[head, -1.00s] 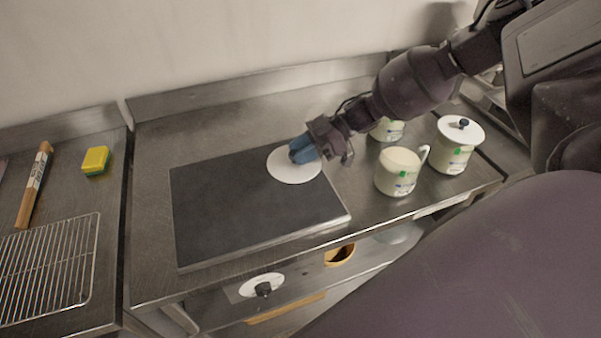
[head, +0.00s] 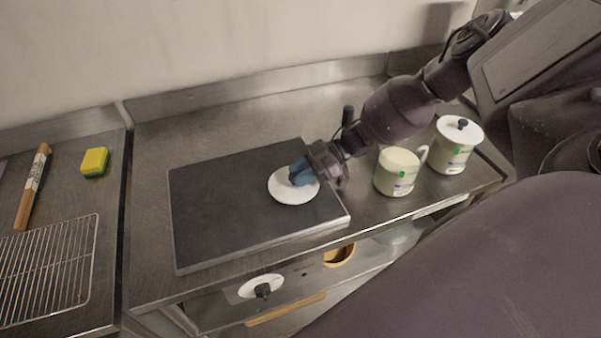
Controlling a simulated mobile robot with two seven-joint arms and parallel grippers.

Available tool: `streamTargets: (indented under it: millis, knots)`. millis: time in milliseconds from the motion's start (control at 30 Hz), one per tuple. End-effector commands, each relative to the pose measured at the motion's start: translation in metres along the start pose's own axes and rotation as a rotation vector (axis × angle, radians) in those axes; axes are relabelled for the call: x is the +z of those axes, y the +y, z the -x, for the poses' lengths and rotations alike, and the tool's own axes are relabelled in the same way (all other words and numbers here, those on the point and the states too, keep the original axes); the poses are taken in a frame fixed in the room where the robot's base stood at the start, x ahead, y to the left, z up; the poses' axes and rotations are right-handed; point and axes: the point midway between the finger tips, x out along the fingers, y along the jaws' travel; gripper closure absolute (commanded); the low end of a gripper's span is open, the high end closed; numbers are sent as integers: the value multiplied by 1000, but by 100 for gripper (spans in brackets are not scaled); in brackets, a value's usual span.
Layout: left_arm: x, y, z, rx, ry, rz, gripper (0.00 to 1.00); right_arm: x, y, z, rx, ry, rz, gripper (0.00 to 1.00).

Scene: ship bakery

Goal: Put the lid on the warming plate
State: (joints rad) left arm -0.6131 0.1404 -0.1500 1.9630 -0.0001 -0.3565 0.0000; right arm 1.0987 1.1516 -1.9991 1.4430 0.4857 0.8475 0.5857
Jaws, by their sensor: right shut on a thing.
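The white round lid (head: 290,194) is over the right part of the dark warming plate (head: 225,205) in the head view. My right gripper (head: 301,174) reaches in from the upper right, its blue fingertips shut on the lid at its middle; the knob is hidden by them. The lid looks close to the plate surface, but I cannot tell whether it touches. My left gripper is not in view.
An open cream mug (head: 393,181) and a lidded mug (head: 452,154) stand right of the plate. At left are a yellow-green sponge (head: 95,161), a wooden rolling pin (head: 33,187) and a wire rack (head: 45,270).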

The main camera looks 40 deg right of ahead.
Motion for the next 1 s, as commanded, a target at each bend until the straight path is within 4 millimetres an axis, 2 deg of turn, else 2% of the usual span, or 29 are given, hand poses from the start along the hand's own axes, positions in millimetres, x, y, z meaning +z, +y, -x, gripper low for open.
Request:
streamTargets:
  millis: [567, 600, 733, 1000]
  knots:
    - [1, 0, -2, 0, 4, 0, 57, 13, -2, -6, -2, -2, -2, 95]
    - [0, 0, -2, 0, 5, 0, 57, 14, -2, -6, -3, -2, -3, 66]
    - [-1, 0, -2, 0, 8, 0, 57, 15, -4, -6, -5, -3, -4, 46]
    - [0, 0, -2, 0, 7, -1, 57, 16, -5, -7, -8, -4, -6, 46]
